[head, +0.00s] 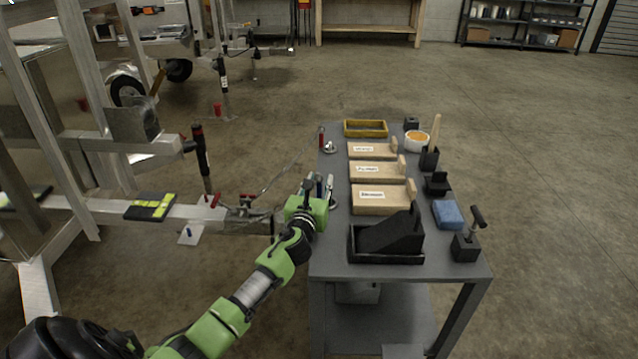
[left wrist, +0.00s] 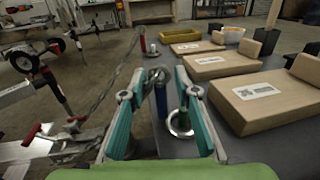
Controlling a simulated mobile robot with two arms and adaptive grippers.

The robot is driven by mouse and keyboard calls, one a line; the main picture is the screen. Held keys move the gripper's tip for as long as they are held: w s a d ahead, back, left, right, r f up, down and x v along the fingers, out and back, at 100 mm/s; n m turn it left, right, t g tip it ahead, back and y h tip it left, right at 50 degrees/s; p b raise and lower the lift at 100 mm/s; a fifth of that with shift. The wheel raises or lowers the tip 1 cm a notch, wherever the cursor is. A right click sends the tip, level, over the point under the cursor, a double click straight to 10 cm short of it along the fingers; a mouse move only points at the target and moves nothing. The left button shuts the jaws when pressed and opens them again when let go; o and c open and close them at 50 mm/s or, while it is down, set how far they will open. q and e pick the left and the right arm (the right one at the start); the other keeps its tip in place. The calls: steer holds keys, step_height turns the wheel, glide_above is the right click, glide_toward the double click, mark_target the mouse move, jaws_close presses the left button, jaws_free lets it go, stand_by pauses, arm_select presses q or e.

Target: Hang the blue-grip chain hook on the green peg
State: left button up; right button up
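My left gripper (left wrist: 160,88) is at the left edge of the grey table, with its two teal-padded fingers apart. The blue grip (left wrist: 160,101) of the chain hook stands upright between the fingers, with visible gaps on both sides. A metal hook or link (left wrist: 157,74) shows at its top. A shiny round base (left wrist: 180,123) lies just right of the grip; the right finger partly covers what rises from it. I cannot make out the green peg's colour there, nor whether the hook rests on it. In the head view, the blue grip (head: 319,187) is beside my gripper (head: 315,192). My right gripper is not in view.
A red grip (head: 321,139) stands at the table's far left, with a chain (head: 285,166) running to the trailer coupler (head: 245,208). Wooden blocks (head: 380,200), a black tray (head: 385,258) and a yellow tray (head: 365,128) occupy the grey table (head: 466,262).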

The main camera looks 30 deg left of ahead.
arm_select(q)
steer(key=v, duration=1.2)
